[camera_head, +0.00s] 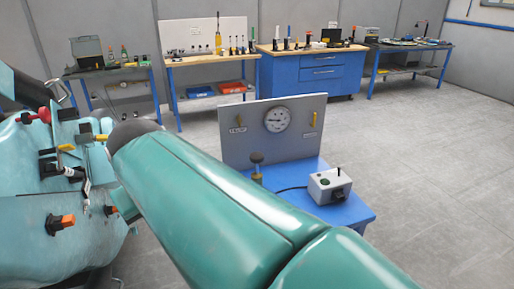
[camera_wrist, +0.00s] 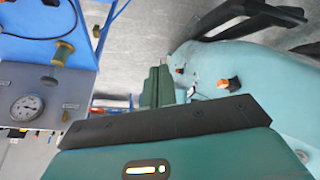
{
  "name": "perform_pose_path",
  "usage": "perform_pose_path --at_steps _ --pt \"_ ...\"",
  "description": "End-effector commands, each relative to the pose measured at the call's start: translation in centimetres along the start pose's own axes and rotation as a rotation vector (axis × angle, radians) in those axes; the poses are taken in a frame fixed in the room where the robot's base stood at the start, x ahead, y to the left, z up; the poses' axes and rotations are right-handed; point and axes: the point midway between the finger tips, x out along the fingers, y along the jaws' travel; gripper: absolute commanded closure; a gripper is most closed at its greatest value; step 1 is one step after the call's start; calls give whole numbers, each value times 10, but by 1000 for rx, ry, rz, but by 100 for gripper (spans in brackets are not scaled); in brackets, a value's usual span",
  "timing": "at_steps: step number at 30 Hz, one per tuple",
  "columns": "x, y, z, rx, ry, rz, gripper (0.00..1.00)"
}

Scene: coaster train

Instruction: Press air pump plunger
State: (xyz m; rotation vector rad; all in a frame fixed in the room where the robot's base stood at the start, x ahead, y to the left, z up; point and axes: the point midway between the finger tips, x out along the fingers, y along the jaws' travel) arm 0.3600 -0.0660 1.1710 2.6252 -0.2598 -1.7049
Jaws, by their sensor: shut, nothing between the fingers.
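The air pump plunger has a dark round knob (camera_head: 257,158) above a yellow-brass body (camera_head: 258,177) on the blue table (camera_head: 362,214). In the wrist view the brass pump body (camera_wrist: 63,52) and the knob (camera_wrist: 48,80) show at the upper left. A round gauge (camera_head: 277,119) is on the upright grey panel (camera_head: 240,143) behind the pump. My gripper (camera_wrist: 157,80) shows in the wrist view with its green fingers together and empty. It is apart from the plunger, which lies to its left in that view. In the head view my arm hides the gripper.
A grey control box (camera_head: 330,186) with a cable stands right of the pump. A teal coaster car (camera_head: 50,205) with orange knobs (camera_head: 60,222) is at left, close to my arm. Workbenches (camera_head: 315,75) line the back wall. The floor at right is clear.

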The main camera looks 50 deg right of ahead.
Motion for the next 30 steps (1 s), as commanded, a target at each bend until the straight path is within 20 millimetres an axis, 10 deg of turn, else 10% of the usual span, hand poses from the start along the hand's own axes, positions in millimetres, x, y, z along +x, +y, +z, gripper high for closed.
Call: perform_pose_path --at_steps 9,19,24,30 --pt "13 151 -103 161 -118 85 100" --pt "28 347 -109 354 -158 65 100" --pt "28 392 -96 400 -154 55 100" --pt "27 397 -94 404 -153 55 100"
